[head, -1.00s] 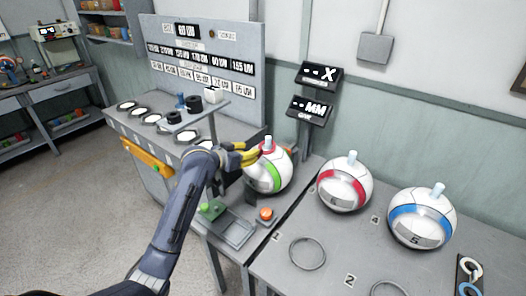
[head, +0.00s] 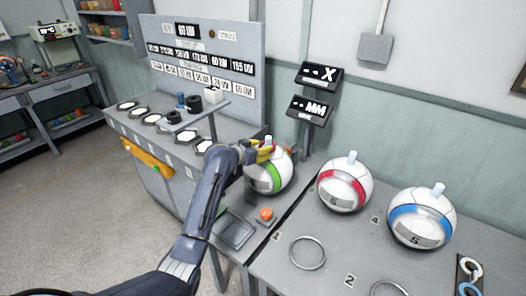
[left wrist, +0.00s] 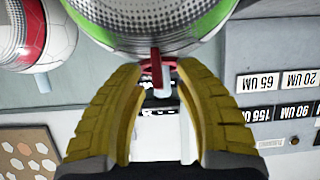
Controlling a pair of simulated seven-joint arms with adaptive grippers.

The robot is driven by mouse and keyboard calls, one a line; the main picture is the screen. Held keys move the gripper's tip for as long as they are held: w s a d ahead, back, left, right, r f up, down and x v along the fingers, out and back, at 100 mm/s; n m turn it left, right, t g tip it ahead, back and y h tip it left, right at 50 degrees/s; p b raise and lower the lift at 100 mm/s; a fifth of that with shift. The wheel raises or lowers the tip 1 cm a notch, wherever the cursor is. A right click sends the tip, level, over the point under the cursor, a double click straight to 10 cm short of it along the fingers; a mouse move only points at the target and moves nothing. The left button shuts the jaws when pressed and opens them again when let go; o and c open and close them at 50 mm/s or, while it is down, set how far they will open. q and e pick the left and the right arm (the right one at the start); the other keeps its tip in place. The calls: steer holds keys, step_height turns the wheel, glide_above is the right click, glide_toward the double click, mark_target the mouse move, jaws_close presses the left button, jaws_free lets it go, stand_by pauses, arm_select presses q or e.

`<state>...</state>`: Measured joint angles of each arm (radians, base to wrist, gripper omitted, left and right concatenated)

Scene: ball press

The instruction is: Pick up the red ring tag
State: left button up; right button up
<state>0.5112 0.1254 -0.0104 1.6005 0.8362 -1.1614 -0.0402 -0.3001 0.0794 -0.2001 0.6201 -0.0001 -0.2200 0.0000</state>
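The red ring tag (left wrist: 156,68) is at the top of the green-striped ball, around or beside its pale stem (left wrist: 162,96); I cannot tell which. The green-striped ball (head: 267,176) sits on the bench in the head view, and its underside-up close view fills the top of the left wrist view (left wrist: 150,22). My left gripper (head: 266,149) is at the top of this ball. In the left wrist view its yellow fingers (left wrist: 161,68) stand apart on either side of the tag, with gaps visible. The fingers largely hide the tag in the head view. My right gripper is not in view.
A red-striped ball (head: 344,185) and a blue-striped ball (head: 421,218) stand to the right. An empty ring stand (head: 307,252) lies in front. A small shelf (head: 198,116) with dark parts is left of the gripper, before a label panel (head: 205,65). An orange button (head: 266,214) is nearby.

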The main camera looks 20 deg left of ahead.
arm_select(q)
jaws_close()
stand_by(0.3)
stand_by(0.4)
step_height(320, 180, up, 28)
steer(key=shift+f, duration=0.15)
stand_by(0.7)
